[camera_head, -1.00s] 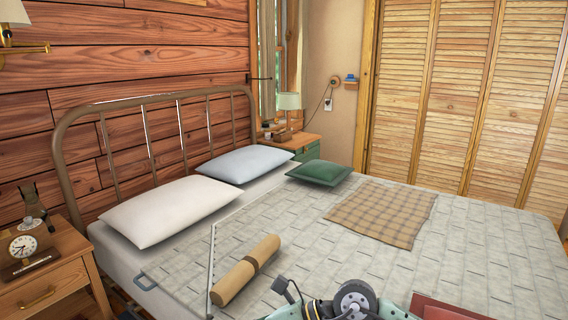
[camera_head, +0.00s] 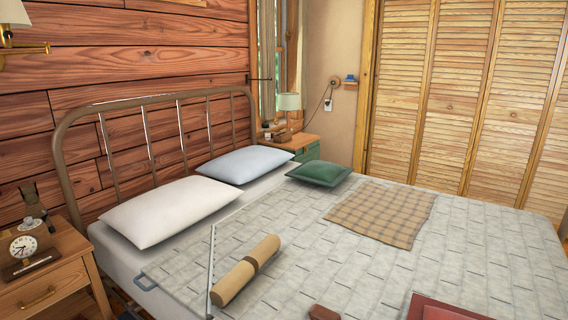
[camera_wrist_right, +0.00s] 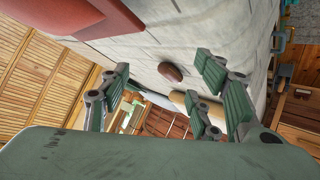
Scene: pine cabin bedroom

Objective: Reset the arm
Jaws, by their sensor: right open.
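My right gripper (camera_wrist_right: 165,85) shows in the right wrist view with its green-grey fingers spread apart and nothing between them. It is not in the head view. My left gripper is in neither view. A small brown object (camera_head: 322,313) lies on the bed at the bottom edge of the head view, partly cut off. A brown rounded object (camera_wrist_right: 171,71) on the bed shows beyond the fingers in the right wrist view.
The bed (camera_head: 350,260) carries a tan roll (camera_head: 245,270), a checked cloth (camera_head: 382,212), pillows and a red flat item (camera_head: 450,308). That red item also shows in the right wrist view (camera_wrist_right: 65,20). A nightstand (camera_head: 50,285) with a clock stands at the left.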

